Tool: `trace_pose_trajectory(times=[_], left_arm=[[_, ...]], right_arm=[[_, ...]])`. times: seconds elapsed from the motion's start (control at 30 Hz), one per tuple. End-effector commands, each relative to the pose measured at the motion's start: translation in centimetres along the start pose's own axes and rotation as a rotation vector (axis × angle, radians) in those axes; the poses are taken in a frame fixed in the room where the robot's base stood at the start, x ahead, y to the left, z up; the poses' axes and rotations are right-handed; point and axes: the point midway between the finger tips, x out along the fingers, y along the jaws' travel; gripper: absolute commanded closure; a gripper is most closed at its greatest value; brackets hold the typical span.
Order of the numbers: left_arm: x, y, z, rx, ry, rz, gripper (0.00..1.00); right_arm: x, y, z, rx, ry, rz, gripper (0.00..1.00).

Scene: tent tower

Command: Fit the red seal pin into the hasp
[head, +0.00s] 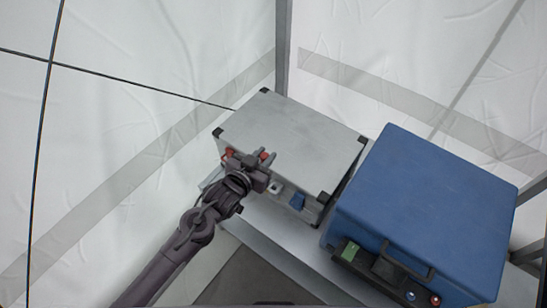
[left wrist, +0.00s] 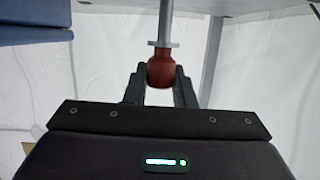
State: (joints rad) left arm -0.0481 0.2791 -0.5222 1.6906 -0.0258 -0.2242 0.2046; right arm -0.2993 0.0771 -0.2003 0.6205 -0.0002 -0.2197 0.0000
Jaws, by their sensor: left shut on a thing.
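My left gripper (head: 262,160) is at the front face of the grey case (head: 290,135). In the left wrist view its fingers (left wrist: 160,75) are shut on the red knob of the seal pin (left wrist: 161,70). The pin's grey collar and shaft point away from the gripper, and the shaft's far end is out of sight. In the head view a bit of red (head: 265,155) shows between the fingers. A small pale fitting (head: 275,187) on the case front, beside the gripper, may be the hasp; I cannot tell for sure. My right gripper is not in view.
Another red part (head: 229,153) is at the case's front left. A blue part (head: 297,201) is on its front right. A large blue box (head: 425,205) with a handle and control panel stands close on the right. White tent walls and a grey pole (head: 283,45) are behind.

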Motion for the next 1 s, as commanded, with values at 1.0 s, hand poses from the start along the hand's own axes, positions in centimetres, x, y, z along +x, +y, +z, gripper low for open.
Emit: trace_pose_trajectory(times=[1.0], left_arm=[[3.0,2.2,3.9,0.014,-0.012,0.103,0.99]], right_arm=[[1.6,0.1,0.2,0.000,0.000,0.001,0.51]])
